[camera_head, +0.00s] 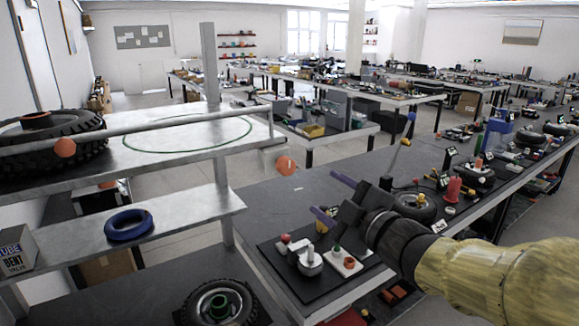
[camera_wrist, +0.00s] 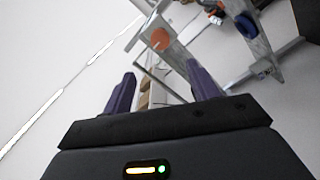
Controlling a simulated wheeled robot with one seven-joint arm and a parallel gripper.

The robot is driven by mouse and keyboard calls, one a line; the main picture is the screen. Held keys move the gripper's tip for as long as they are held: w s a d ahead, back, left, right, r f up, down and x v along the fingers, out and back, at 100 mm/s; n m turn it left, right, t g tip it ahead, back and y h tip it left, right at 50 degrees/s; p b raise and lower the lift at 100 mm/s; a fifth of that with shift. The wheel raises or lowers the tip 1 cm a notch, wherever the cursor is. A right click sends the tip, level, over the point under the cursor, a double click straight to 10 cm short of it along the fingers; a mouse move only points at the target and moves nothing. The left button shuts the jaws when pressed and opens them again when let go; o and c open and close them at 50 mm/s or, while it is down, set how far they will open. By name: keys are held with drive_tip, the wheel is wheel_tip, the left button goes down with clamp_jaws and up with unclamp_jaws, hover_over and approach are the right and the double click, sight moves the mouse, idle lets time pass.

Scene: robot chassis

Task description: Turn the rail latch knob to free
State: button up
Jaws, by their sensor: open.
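A second orange knob (camera_head: 64,148) is on the rail's left part. I cannot tell which is the latch knob. My gripper (camera_head: 332,198) is open and empty, to the right of the right knob and a little lower in the picture, its purple fingers pointing left toward it. The wrist view shows an orange knob (camera_wrist: 160,38) beyond the gap between the fingers (camera_wrist: 162,78), not touching them.
The rack's lower shelf holds a blue ring (camera_head: 129,225) and a box (camera_head: 16,252). A large tyre (camera_head: 52,141) lies on the upper shelf. Below my gripper, a black tray (camera_head: 297,283) with small fittings sits on the dark bench. A wheel (camera_head: 219,303) lies in front.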

sight(289, 169)
drive_tip(key=p+x, duration=0.4)
drive_tip(key=x, duration=1.1)
drive_tip(key=shift+w+a, duration=0.2)
drive_tip(key=shift+a, duration=0.05)
drive_tip(key=shift+c, duration=0.5)
drive_tip(key=c, duration=0.9)
